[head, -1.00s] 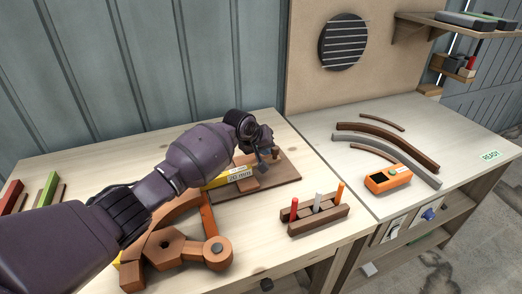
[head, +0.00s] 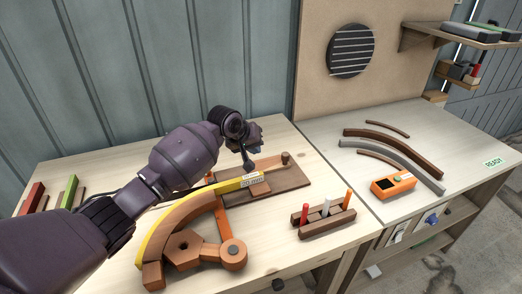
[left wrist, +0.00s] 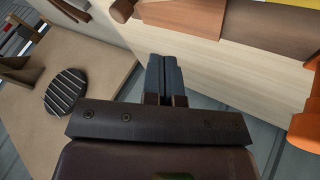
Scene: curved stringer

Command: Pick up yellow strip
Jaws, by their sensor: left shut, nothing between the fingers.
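The yellow strip (head: 185,203) is long, thin and curved. It lies along the outer edge of a curved brown wooden form (head: 187,214) on the left bench, its far end over a dark board (head: 285,180) and bearing a white label. A bit of yellow, likely the strip, shows at the top right of the left wrist view (left wrist: 296,3). My left gripper (head: 250,164) is shut and empty, just above and behind the strip's far end, seemingly apart from it. Its fingers are together in the left wrist view (left wrist: 164,74). My right gripper is not in view.
A peg rack (head: 325,222) with several upright tools stands at the bench's front right. The right bench holds curved strips (head: 385,148) and an orange device (head: 393,184). Red and green blocks (head: 68,191) lie at the far left. A wall stands behind.

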